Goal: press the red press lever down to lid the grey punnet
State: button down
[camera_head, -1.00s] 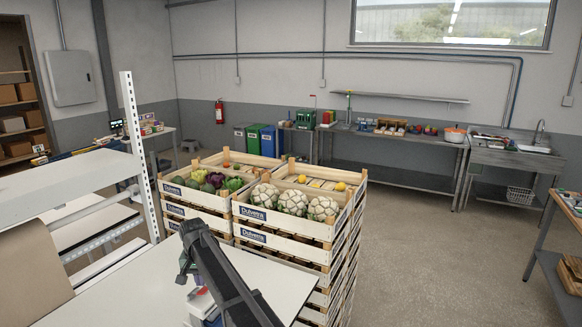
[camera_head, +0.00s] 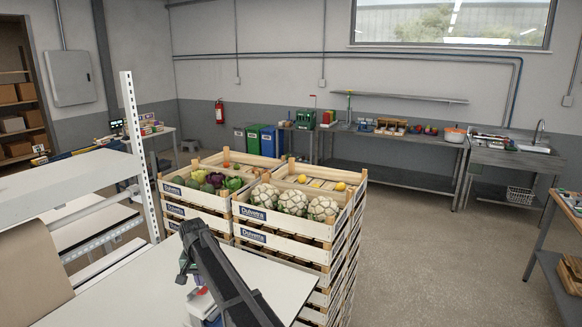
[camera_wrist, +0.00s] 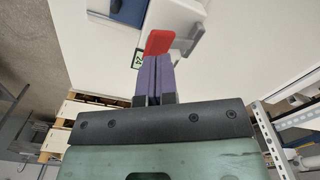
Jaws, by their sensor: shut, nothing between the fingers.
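The red press lever (camera_wrist: 158,42) is in the wrist view, directly beyond the fingertips of my gripper (camera_wrist: 153,62). The purple fingers are together with nothing between them. The fingertips overlap the lever's near edge in the picture; I cannot tell whether they touch it. The lever joins a white and grey press body (camera_wrist: 178,14) with a dark blue part (camera_wrist: 127,10) beside it. In the head view, the press (camera_head: 203,302) shows only partly, behind my dark arm. I cannot make out the grey punnet in either view.
The press stands on a pale table (camera_head: 150,285). Stacked wooden crates (camera_head: 285,235) of vegetables stand close behind the table. A white shelf rack (camera_head: 131,120) rises at the left. Open floor (camera_head: 430,265) lies to the right.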

aim_at(202, 290)
jog(key=shift+f, duration=0.2)
jog(key=shift+f+b, duration=0.35)
jog(key=shift+b, duration=0.2)
jog(key=shift+f+b, duration=0.6)
jog(key=shift+b, duration=0.05)
jog(key=shift+f+b, duration=0.3)
jog(key=shift+f, duration=0.05)
jog(key=shift+f+b, duration=0.9)
jog(key=shift+b, duration=0.05)
jog(key=shift+r, duration=0.15)
notch_tip(202, 290, up, 9)
jog(key=p, duration=0.9)
